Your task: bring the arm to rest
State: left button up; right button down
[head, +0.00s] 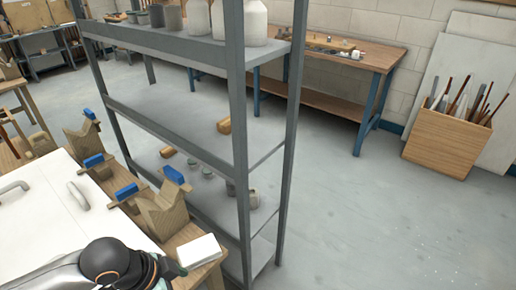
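One of my arm links, silver with a black rounded joint, shows at the bottom left edge, over the near end of a white panel (48,205). No gripper fingers show in the head view, so neither gripper can be seen. The black joint is close to a small white block (201,251) on the corner of the wooden bench. I cannot tell whether the arm touches anything there.
A grey metal shelf rack (238,120) with several pale containers stands close in the middle. Wooden holders with blue tops (165,210) line the panel's edge. A workbench (345,55) and a wooden bin of rods (447,142) stand behind. Floor at right is clear.

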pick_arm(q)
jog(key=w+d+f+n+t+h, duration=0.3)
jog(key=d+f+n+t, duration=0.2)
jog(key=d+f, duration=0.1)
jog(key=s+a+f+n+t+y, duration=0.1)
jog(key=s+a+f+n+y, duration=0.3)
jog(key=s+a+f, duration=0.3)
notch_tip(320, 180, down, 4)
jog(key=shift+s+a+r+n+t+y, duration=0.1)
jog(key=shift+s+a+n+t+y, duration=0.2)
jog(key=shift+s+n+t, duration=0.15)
